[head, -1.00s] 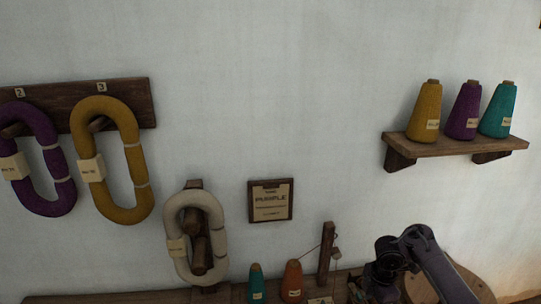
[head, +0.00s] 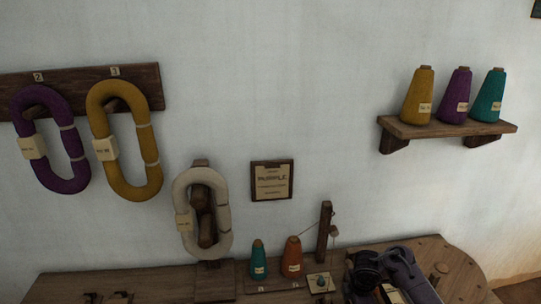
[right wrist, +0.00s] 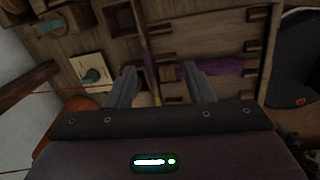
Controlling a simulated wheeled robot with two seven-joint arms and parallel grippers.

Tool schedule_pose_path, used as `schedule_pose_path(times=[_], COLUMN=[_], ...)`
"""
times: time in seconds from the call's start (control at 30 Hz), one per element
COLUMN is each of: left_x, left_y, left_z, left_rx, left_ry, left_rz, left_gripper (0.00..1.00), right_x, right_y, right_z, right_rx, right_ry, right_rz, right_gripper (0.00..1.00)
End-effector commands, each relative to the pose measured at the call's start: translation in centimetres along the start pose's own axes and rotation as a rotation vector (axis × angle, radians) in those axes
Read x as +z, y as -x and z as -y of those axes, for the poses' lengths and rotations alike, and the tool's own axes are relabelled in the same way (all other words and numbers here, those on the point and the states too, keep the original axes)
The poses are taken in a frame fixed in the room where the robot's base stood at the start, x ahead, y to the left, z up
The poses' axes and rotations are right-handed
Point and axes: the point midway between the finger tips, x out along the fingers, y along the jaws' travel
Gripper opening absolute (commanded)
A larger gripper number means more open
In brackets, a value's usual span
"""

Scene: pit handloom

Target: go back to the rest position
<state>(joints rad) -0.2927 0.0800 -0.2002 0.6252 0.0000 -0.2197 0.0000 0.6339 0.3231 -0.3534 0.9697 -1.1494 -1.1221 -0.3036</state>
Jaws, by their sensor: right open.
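My right arm shows at the bottom right of the head view, over the wooden table (head: 150,283). Its gripper tips are not clear there. In the right wrist view my right gripper (right wrist: 160,82) is open, its two fingers apart with nothing between them. Under and beyond the fingers are wooden slats and a purple piece (right wrist: 222,68), apart from the fingers as far as I can tell. A pale square card with a teal peg (right wrist: 91,75) lies left of the fingers. My left gripper is not in view.
Purple (head: 50,140) and yellow (head: 125,140) skeins hang on a wall rack (head: 80,88). A white skein (head: 182,210) hangs on a post. Teal (head: 258,262) and orange (head: 292,256) cones stand on the table. A shelf (head: 450,130) holds three cones. A sign (head: 271,181) is on the wall.

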Motion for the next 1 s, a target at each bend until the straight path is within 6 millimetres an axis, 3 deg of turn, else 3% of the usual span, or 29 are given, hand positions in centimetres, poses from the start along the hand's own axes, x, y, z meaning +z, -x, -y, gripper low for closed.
schedule_pose_path(times=[0.23,0.43,0.7,1.0], left_x=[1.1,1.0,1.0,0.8], left_y=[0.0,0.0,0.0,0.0], left_z=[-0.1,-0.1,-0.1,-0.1], left_rx=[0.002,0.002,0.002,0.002], left_ry=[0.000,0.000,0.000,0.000], left_rz=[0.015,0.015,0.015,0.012], left_gripper=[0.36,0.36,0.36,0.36], right_x=[-5.0,-7.8,-7.1,-5.5], right_y=[-0.7,2.5,8.5,13.1], right_z=[4.0,9.9,17.1,21.7], right_rx=[0.102,0.171,0.169,0.136], right_ry=[-0.208,-0.554,-0.985,-1.261], right_rz=[-0.016,-0.067,-0.124,-0.153], right_gripper=[0.47,0.47,0.47,0.47])
